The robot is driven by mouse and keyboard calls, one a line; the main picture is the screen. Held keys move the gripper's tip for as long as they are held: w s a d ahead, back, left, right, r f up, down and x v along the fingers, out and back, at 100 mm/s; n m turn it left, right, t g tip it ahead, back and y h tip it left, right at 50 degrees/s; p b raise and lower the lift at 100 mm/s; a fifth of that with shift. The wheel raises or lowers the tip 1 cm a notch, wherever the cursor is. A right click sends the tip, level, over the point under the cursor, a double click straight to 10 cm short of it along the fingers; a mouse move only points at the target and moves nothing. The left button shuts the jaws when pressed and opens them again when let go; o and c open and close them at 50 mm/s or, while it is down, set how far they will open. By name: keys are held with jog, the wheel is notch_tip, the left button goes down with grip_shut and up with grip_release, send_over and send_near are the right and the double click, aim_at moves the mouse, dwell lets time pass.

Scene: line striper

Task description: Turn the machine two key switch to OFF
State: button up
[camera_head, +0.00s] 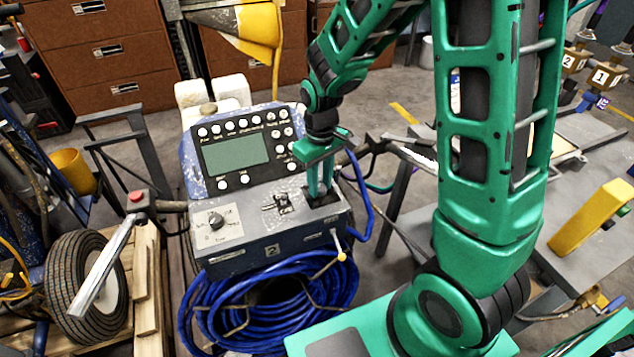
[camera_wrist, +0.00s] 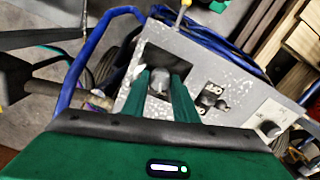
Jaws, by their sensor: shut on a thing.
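The machine marked 2 (camera_head: 243,251) is a worn grey control box with a screen panel behind its sloped top. My gripper (camera_head: 320,190) reaches down onto the right end of that top, over a dark square plate (camera_head: 320,201). In the wrist view my gripper (camera_wrist: 160,82) has its two green fingers on either side of a small grey rounded piece (camera_wrist: 158,88) in the dark square, shut on it. This piece appears to be the key switch. Its OFF marking and its turn angle cannot be read, as the fingers cover much of it.
Beside it sit a dark switch cluster (camera_head: 275,203) and a round dial (camera_head: 216,221). A yellow-tipped lever (camera_head: 339,246) sticks out at the front right. A coiled blue hose (camera_head: 270,312) hangs below. A blue cable (camera_head: 361,195) runs close on the right.

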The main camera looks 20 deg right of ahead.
aim_at(321, 186)
jog(key=shift+w+n, duration=0.1)
jog(key=shift+n, duration=0.6)
jog(key=o, duration=1.1)
jog(key=shift+c, duration=0.2)
notch_tip(321, 186, up, 11)
jog(key=shift+d+f, duration=0.1)
